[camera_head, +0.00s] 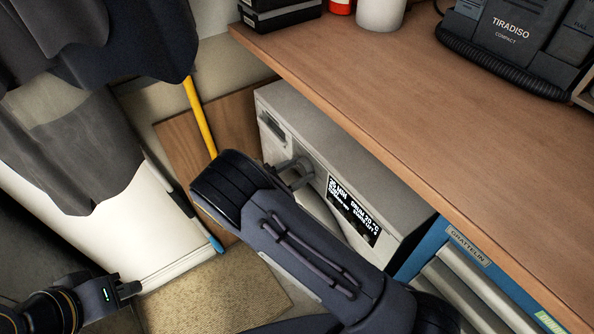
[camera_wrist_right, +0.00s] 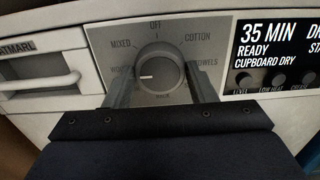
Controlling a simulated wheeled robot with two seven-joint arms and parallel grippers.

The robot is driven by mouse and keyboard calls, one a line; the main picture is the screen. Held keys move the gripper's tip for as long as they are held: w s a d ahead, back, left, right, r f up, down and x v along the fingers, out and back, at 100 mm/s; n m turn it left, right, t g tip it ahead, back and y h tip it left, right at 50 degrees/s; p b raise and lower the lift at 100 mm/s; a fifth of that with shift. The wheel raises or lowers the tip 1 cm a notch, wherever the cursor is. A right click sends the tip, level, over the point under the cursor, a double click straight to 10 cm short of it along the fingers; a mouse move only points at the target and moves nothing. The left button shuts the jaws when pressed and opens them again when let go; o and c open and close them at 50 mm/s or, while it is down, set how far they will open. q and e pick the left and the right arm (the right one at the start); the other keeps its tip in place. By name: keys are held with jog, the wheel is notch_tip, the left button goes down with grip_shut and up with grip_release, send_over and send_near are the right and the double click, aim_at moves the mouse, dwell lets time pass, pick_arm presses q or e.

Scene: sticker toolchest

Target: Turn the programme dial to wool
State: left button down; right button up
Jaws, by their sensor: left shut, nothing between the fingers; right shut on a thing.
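The programme dial (camera_wrist_right: 160,68) is a round grey knob on the machine's pale front panel. Its white mark points left, towards a label (camera_wrist_right: 120,69) that is partly hidden by a finger and hard to read. OFF, COTTON, MIXED and TOWELS are printed around it; a label below it is unclear. My right gripper (camera_wrist_right: 160,88) has one finger on each side of the dial and is shut on it. In the head view, my right gripper (camera_head: 290,172) reaches the machine (camera_head: 330,150), and the dial is hard to make out. My left gripper (camera_head: 130,289) is shut and empty at lower left.
The machine stands under a wooden worktop (camera_head: 420,110). Its black display (camera_wrist_right: 275,45) reads 35 MIN, READY, CUPBOARD DRY. A drawer handle (camera_wrist_right: 40,82) is left of the dial. Dark clothes (camera_head: 80,60) hang at left, near a yellow pole (camera_head: 200,115). A blue cabinet (camera_head: 425,250) stands at right.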

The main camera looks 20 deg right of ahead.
jog(key=o, duration=1)
jog(key=shift+c, duration=0.2)
jog(key=v, duration=0.8)
jog(key=shift+b, duration=0.35)
